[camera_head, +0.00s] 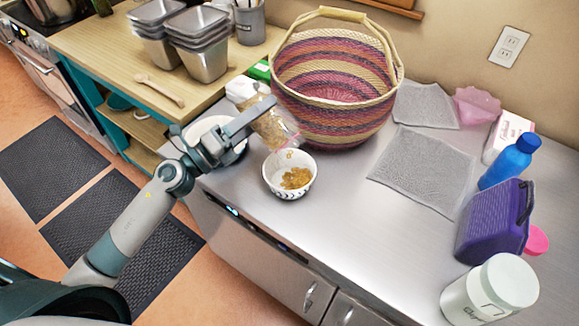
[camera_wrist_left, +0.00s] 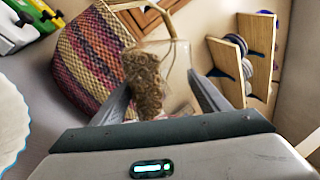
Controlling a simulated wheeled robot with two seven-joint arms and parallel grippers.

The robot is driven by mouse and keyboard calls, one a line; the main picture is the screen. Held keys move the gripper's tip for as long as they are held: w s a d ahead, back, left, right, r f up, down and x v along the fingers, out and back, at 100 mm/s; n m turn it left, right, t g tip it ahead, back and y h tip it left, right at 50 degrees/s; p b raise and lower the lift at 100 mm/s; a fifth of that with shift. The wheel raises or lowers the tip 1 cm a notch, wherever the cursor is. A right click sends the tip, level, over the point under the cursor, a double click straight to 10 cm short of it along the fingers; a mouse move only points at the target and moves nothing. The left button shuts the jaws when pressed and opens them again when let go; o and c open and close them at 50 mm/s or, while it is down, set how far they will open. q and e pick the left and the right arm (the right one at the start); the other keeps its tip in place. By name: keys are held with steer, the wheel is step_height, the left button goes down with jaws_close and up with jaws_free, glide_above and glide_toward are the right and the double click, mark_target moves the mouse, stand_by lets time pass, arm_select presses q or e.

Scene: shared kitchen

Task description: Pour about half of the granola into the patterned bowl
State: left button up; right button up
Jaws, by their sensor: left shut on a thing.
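My left gripper (camera_head: 256,119) is shut on a clear container of granola (camera_head: 272,131). The container is tilted, with its lower end above the patterned bowl (camera_head: 290,194). In the left wrist view the container (camera_wrist_left: 181,68) sits between the fingers (camera_wrist_left: 165,98), with granola (camera_wrist_left: 146,82) still gathered along one side of it. The bowl is white with dark marks and stands upright on the steel counter. A small heap of granola (camera_head: 296,178) lies in it. The bowl cannot be made out in the left wrist view. My right gripper is not in view.
A striped basket (camera_head: 335,75) stands close behind the container and bowl. A white plate (camera_head: 203,127) lies behind my left wrist. Grey cloths (camera_head: 422,168), a blue bottle (camera_head: 509,162), a purple box (camera_head: 492,222) and a white canister (camera_head: 488,290) are to the right. The counter's front middle is clear.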

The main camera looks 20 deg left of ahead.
arm_select(q)
steer(key=shift+s+d+r+m+g+h+p, duration=0.2)
steer(key=shift+d+r+m+p, duration=0.25)
steer(key=shift+m, duration=0.3)
steer(key=shift+s+d+r+m+g+h+p, duration=0.1)
steer(key=shift+s+d+r+m+p, duration=0.2)
steer(key=shift+m+p, duration=0.35)
stand_by(2.2)
steer(key=a+f+n+b, duration=0.1)
steer(key=n+b, duration=0.1)
steer(key=w+a+f+n+t+y+b, duration=0.1)
steer(key=f+n+b, duration=0.1)
steer(key=shift+w+f, duration=0.15)
steer(key=shift+w, duration=0.05)
steer(key=shift+w+a+f+n+t, duration=0.2)
steer(key=shift+a+n+t, duration=0.15)
steer(key=shift+n, duration=0.55)
steer(key=shift+r, duration=0.2)
steer(key=shift+f, duration=0.1)
